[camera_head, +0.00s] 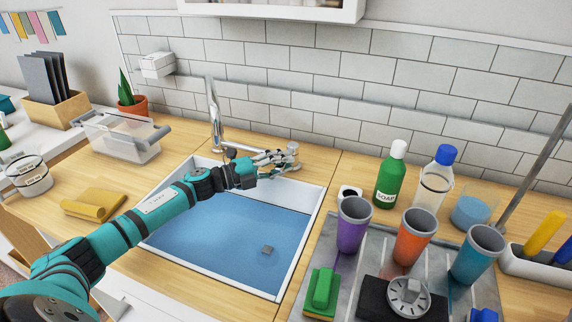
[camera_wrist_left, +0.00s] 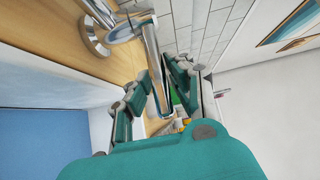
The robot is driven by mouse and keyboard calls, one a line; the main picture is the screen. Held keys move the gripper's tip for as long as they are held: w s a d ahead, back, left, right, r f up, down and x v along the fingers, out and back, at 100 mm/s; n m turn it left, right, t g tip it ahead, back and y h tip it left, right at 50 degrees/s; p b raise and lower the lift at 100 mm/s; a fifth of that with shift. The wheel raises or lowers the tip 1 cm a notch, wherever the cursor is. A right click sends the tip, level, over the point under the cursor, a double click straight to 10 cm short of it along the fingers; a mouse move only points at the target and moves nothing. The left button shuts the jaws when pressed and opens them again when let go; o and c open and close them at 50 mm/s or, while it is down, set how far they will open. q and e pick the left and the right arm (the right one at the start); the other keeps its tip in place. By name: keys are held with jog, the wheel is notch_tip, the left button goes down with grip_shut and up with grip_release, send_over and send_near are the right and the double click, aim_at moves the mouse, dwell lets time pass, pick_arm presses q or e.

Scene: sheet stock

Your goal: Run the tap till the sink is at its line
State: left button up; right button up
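The sink (camera_head: 306,238) is a white basin set in the wooden counter, with blue water (camera_head: 220,235) across it. I cannot make out a line on its wall. A small grey square (camera_head: 267,250) shows in the water. The chrome tap (camera_head: 214,112) stands behind the sink; I cannot tell whether water runs from it. My left gripper (camera_head: 284,160) reaches over the sink's back edge to a chrome fitting at its back right. In the left wrist view a chrome bar (camera_wrist_left: 154,68) lies between its parted fingers; contact is unclear. My right gripper is out of view.
Right of the sink, a grey mat (camera_head: 342,290) holds purple, orange and teal cups, a green brush and a dial. A green soap bottle (camera_head: 390,175) and a blue-capped bottle (camera_head: 436,178) stand behind. A clear bin (camera_head: 122,140) and yellow cloth (camera_head: 95,203) lie left.

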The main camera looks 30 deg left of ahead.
pick_arm(q)
jog(key=o, duration=0.3)
jog(key=shift+a, duration=0.1)
jog(key=v, duration=1.2)
jog(key=shift+s+f, duration=0.1)
jog(key=shift+f, duration=0.05)
